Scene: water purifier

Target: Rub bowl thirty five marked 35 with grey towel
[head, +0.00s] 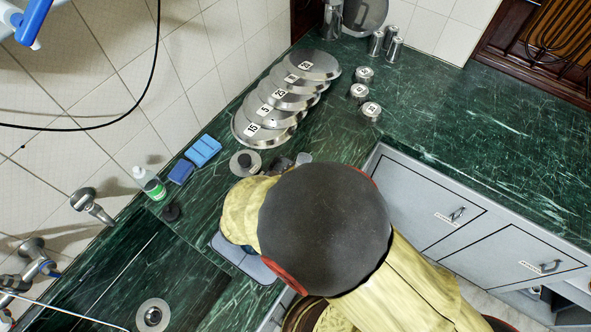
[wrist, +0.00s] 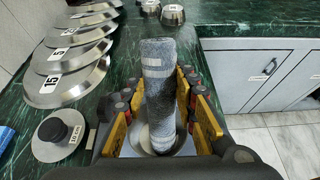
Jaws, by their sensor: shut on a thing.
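My gripper (wrist: 162,100) is shut on the grey towel (wrist: 158,75), a rolled upright cylinder with a pale band, between yellow-padded fingers. A shiny metal bowl (wrist: 186,147) shows partly below the towel's lower end. The towel seems to reach into or against it, but contact cannot be told. No number 35 is readable on this bowl. In the head view my arm hides most of the gripper and the bowl under it. Several small labelled metal bowls (head: 371,111) stand further back on the counter; their numbers are too small to read.
A row of overlapping numbered metal lids (head: 264,134) lies along the wall. A disc weight (head: 245,162) marked 10 cm or similar, blue sponges (head: 203,150) and a green-white bottle (head: 149,183) are left of my arm. Grey drawers (head: 436,212) are right. The green counter (head: 480,120) is clear back right.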

